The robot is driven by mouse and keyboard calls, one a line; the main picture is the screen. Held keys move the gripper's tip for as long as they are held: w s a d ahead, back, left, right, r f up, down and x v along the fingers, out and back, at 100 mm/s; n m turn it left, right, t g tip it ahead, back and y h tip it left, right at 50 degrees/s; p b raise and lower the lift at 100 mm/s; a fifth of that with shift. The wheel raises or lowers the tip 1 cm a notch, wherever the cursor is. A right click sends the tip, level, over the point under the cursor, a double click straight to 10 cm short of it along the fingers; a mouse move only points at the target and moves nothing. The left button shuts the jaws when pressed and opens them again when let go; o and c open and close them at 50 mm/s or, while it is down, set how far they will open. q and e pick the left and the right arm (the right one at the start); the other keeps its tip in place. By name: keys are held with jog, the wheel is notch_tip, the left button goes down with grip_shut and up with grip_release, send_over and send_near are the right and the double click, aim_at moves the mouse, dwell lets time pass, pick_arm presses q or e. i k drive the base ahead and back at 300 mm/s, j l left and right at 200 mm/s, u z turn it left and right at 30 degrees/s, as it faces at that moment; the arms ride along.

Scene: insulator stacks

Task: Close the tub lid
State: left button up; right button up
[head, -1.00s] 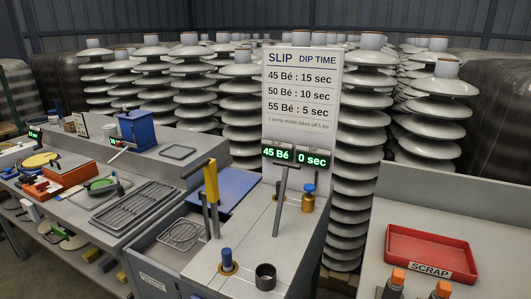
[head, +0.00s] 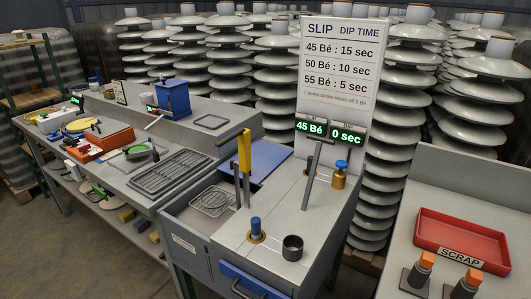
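The grey tub (head: 180,212) stands open in the bench, left of the sign. A wire rack (head: 210,200) shows inside it. A flat blue panel (head: 262,157), which looks like the tub lid, lies behind the opening and does not cover it. A yellow upright handle (head: 244,150) on a grey bar rises at the tub's right side, partly in front of the panel. Whether the handle joins the panel is unclear. Neither of my grippers is in view.
A sign (head: 340,70) and a grey T-shaped post (head: 311,178) stand right of the tub. A dark cup (head: 292,248) and a blue-topped knob (head: 256,228) stand in front. A red scrap tray (head: 425,236) is at right. Insulator stacks fill the back.

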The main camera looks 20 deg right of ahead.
aim_at(257, 155)
jog(key=k+l+z, duration=0.2)
jog(key=k, duration=0.45)
jog(key=j+z, duration=0.1)
jog(key=z, duration=1.35)
jog(key=j+z, duration=0.5)
jog(key=j, duration=1.15)
jog(key=k+j, duration=0.15)
jog(key=j, duration=0.8)
